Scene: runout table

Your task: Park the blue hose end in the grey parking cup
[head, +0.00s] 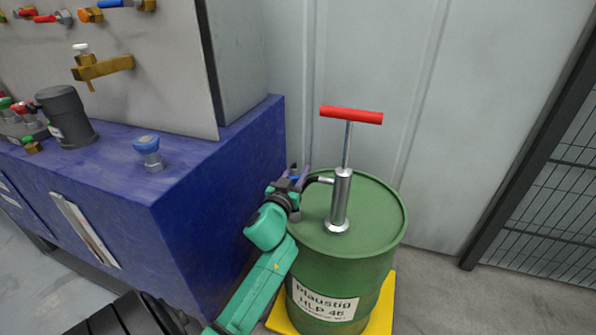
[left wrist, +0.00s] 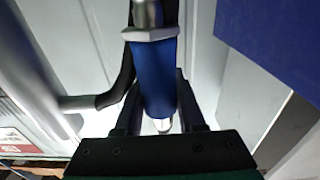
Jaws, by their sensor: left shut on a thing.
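The blue hose end (left wrist: 155,78) is a blue sleeve with a silver metal collar at its top in the left wrist view. My left gripper (left wrist: 157,90) is shut on it, one finger on each side. In the head view my left gripper (head: 296,184) is beside the pump at the drum's left edge, and the hose end is only a small dark blue bit there. A dark grey cylinder (head: 67,118) stands on the blue bench at the left; I cannot tell whether it is the parking cup. My right gripper is not in view.
A green drum (head: 322,262) carries a silver pump (head: 341,200) with a red T-handle (head: 351,116). The blue bench (head: 190,185) stands close left of my arm, with a blue-capped fitting (head: 148,147). A mesh fence (head: 548,200) is at right.

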